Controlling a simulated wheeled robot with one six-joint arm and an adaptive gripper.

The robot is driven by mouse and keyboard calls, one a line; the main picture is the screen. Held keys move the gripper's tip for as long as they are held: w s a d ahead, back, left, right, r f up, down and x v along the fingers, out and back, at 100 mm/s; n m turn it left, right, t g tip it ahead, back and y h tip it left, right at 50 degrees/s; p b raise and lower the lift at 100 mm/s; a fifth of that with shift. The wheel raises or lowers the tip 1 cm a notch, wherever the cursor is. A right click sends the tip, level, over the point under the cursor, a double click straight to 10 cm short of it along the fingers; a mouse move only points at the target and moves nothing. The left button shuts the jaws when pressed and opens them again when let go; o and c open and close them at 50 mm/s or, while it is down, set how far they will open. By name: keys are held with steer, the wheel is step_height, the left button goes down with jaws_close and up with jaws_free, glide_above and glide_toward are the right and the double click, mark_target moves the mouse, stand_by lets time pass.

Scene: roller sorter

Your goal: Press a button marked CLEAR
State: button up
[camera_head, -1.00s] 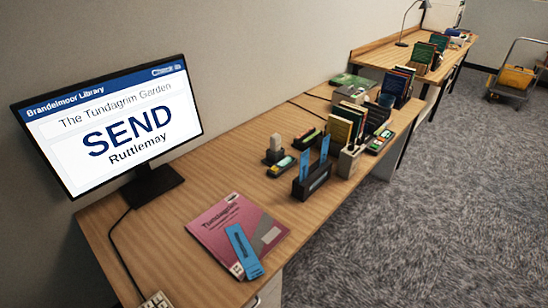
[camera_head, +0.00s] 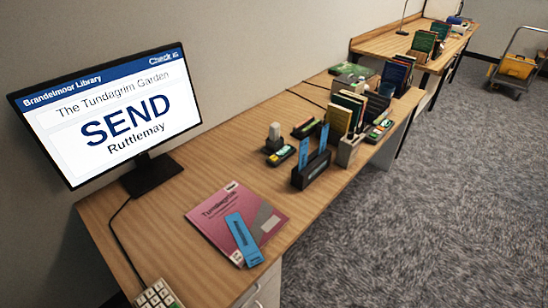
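A light keypad or keyboard (camera_head: 158,296) shows at the bottom edge of the head view, cut off by the frame. Its keys are pale squares, and I cannot read any marking on them. I cannot make out the word CLEAR on anything in view. A monitor (camera_head: 108,115) at the left shows "The Tundagrim Garden", "SEND" and "Ruttlemay" under a blue "Brandelmoor Library" bar. My gripper is not in view.
A pink book (camera_head: 215,205) with a blue slip (camera_head: 243,238) lies on the wooden desk (camera_head: 130,230). A dark holder with blue slips (camera_head: 312,172), a stamp (camera_head: 274,138) and upright books (camera_head: 348,108) stand further back. Carpeted floor (camera_head: 430,200) at the right is open. A trolley (camera_head: 515,68) stands far right.

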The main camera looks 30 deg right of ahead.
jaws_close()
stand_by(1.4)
